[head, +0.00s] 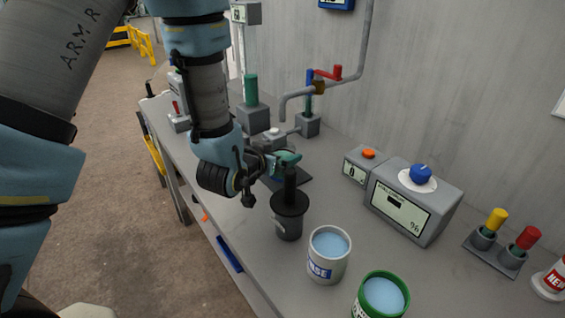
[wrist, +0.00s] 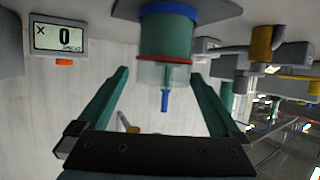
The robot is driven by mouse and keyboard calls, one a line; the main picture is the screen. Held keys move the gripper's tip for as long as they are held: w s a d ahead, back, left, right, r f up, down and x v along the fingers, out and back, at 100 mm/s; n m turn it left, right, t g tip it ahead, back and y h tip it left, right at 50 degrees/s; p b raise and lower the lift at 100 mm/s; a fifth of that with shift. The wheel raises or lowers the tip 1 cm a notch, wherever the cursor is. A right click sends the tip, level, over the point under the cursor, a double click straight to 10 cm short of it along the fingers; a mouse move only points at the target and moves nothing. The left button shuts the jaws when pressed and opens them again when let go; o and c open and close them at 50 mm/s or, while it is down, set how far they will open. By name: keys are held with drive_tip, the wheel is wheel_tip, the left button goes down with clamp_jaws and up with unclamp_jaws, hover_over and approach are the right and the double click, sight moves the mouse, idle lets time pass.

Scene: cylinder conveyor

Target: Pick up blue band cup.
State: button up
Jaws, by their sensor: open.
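In the wrist view, which is upside down, a clear cup with green contents (wrist: 165,40) has a blue band near its base and a red ring. It stands on a grey plate. My gripper (wrist: 160,75) is open, with one teal finger on each side of the cup in the picture; I see no clear contact. A grey cup with a blue label (head: 328,255) stands nearer the front.
A black lidded vessel with a stem (head: 289,218) stands close in front of my gripper. A green cup (head: 382,296) is at the front right. A scale (head: 362,167) and a grey box with a blue knob (head: 412,205) stand right. Pipes and valves (head: 319,88) are behind.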

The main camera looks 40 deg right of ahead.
sight(288, 151)
drive_tip(key=shift+a+f+p+x, duration=0.15)
drive_tip(key=shift+p+x, duration=0.6)
drive_tip(key=shift+x, duration=0.75)
drive_tip(key=shift+a+f+p+x, duration=0.1)
drive_tip(key=shift+f+p+x, duration=0.15)
drive_tip(key=shift+p+x, duration=0.9)
drive_tip(key=shift+w+d+f+b, duration=0.25)
drive_tip(key=shift+d+b, duration=0.1)
drive_tip(key=shift+b, duration=0.1)
drive_tip(key=shift+r, duration=0.15)
drive_tip(key=c, duration=1.3)
